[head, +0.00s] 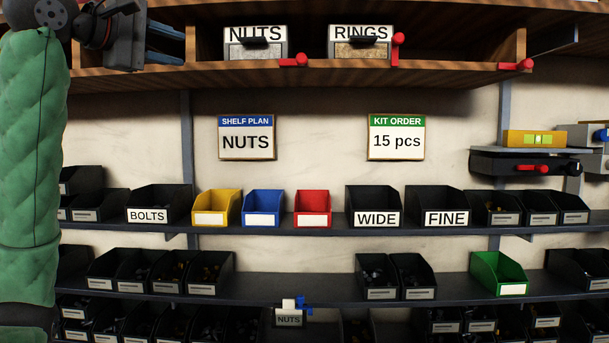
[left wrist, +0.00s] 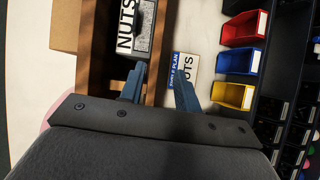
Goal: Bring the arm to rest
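My left arm in its green padded sleeve (head: 32,150) rises along the left edge of the head view. My left gripper (head: 180,47) is at the top left, in front of the left end of the upper wooden shelf (head: 300,75). In the left wrist view the two blue-grey fingers of the left gripper (left wrist: 160,78) stand apart with nothing between them. The NUTS drawer (left wrist: 138,28) and the shelf-plan sign (left wrist: 183,70) show beyond the fingertips. My right gripper is in neither view.
The NUTS drawer (head: 255,42) and RINGS drawer (head: 360,42) sit in the upper shelf, with red knobs (head: 294,60) on its edge. Yellow (head: 215,208), blue (head: 262,208) and red (head: 312,208) bins stand below among black bins. A green bin (head: 498,273) stands lower right.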

